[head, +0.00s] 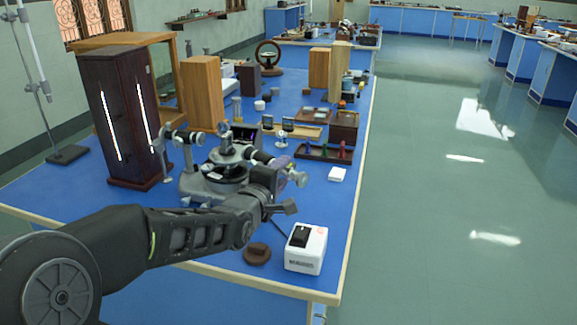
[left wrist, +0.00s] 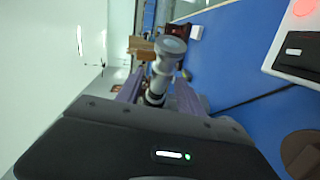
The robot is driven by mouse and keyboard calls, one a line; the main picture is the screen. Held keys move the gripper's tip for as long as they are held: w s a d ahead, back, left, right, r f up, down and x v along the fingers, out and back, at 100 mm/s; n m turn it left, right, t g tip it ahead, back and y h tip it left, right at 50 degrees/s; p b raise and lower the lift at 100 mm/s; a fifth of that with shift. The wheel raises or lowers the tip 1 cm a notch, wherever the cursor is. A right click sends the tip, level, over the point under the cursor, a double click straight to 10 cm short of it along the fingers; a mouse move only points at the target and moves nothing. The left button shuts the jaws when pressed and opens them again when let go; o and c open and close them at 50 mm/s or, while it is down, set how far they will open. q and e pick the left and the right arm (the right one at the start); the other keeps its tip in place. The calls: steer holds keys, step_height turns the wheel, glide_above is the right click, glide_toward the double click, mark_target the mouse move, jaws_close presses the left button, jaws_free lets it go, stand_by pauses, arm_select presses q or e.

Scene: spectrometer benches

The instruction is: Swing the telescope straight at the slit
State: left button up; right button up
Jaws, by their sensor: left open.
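The spectrometer (head: 216,178), a grey metal instrument with a round table, stands on the blue bench. A tube on its left (head: 181,136) faces a tall dark wooden lamp box (head: 122,115) with bright vertical strips. The telescope (head: 256,154) reaches from the spectrometer's right side toward my left gripper (head: 283,168). In the left wrist view the telescope (left wrist: 157,80), a grey tube with a round glass end, lies between the two purple fingers of the open gripper (left wrist: 160,92). Contact cannot be told. The slit itself is too small to make out.
A white power box (head: 306,250) with a black switch and a brown round knob piece (head: 257,253) stand near the bench's front edge. A rack with coloured pieces (head: 323,152) and wooden boxes stand behind. Open floor lies to the right.

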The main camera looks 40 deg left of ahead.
arm_select(q)
steer(key=x, duration=0.5)
jaws_close()
stand_by(0.4)
stand_by(1.0)
